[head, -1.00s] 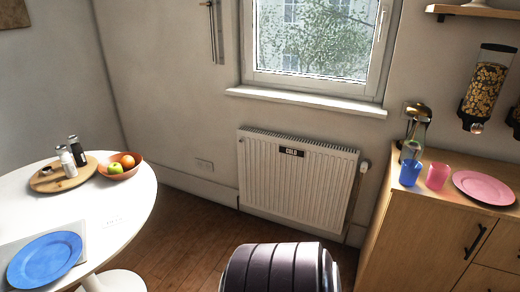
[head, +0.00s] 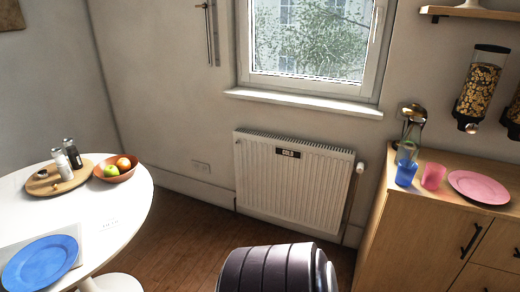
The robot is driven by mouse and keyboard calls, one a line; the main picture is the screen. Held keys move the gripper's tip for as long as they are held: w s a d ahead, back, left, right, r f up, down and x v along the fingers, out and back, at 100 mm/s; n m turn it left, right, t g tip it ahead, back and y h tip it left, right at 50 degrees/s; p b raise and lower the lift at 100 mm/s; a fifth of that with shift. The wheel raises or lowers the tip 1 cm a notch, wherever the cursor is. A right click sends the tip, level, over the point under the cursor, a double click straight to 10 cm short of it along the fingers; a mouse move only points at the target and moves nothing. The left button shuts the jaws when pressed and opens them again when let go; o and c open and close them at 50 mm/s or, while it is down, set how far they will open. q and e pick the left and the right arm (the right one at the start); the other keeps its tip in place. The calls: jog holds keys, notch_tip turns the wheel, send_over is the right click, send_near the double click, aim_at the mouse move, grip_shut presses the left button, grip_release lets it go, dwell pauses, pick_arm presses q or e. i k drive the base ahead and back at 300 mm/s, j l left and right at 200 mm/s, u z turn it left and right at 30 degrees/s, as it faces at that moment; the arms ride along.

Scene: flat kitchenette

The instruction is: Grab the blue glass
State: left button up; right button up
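The blue glass (head: 405,174) stands upright on the wooden cabinet top at the right, near its left edge. A pink glass (head: 433,176) stands just to its right, with a small gap or touching; I cannot tell which. Neither of my grippers shows in the head view. Only a dark, ribbed rounded part of my own body shows at the bottom centre, well away from the glass.
A pink plate (head: 479,187) lies on the cabinet (head: 420,225). Cereal dispensers (head: 481,88) hang above it. A white round table (head: 112,225) at the left holds a blue plate (head: 41,262), a fruit bowl (head: 117,168) and a wooden board (head: 46,184). Open floor lies before the radiator (head: 290,180).

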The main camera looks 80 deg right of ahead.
aim_at(407, 170)
jog(key=z, duration=3.65)
